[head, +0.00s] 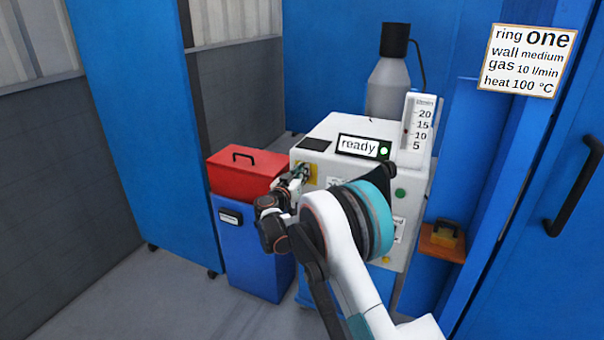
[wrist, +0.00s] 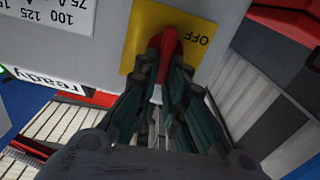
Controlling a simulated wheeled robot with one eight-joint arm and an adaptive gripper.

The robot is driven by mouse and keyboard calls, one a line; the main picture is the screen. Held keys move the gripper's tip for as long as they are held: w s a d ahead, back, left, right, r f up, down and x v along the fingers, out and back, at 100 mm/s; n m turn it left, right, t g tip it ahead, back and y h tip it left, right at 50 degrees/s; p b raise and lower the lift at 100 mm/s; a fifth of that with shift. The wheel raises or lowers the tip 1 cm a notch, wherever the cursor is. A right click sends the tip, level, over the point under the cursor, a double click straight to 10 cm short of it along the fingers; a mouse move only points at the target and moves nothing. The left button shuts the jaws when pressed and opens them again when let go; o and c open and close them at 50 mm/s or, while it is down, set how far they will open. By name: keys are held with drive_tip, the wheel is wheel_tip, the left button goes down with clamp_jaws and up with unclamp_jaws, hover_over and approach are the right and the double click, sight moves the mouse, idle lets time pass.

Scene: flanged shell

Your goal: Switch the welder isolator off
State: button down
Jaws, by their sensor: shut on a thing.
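The welder isolator has a red handle (wrist: 169,42) on a yellow plate (wrist: 136,45) marked OFF, which reads upside down in the wrist view. In the head view the yellow plate (head: 313,169) is on the front of the white welder (head: 340,128), left of the ready display. My gripper (wrist: 168,70) is shut on the red handle, one finger on each side. In the head view my gripper (head: 294,179) is at the plate and hides the handle. Which position the handle stands in I cannot tell.
The ready display (head: 357,145) has a lit green lamp (head: 384,151). A red box (head: 245,172) sits on a blue cabinet (head: 250,250) left of the welder. A grey gas bottle (head: 388,88) stands behind. A sign (head: 527,62) hangs on the right, above a black door handle (head: 573,187).

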drive_tip(key=shift+w+a+f+n, duration=0.1)
drive_tip(key=shift+a+f+n, duration=0.25)
drive_tip(key=shift+n, duration=2.5)
drive_tip(key=shift+w+a+f+n, duration=0.15)
drive_tip(key=shift+a+f+n, duration=0.2)
drive_tip(key=shift+n, duration=2.55)
drive_tip(key=shift+w+a+f+n, duration=0.1)
drive_tip(key=shift+a+f+n, duration=0.25)
drive_tip(key=shift+n, duration=2.5)
drive_tip(key=shift+f, duration=0.1)
drive_tip(key=c, duration=1.7)
unclamp_jaws()
drive_tip(key=shift+o, duration=0.2)
drive_tip(key=shift+s, duration=0.1)
drive_tip(key=v, duration=1.1)
drive_tip(key=shift+s, duration=0.4)
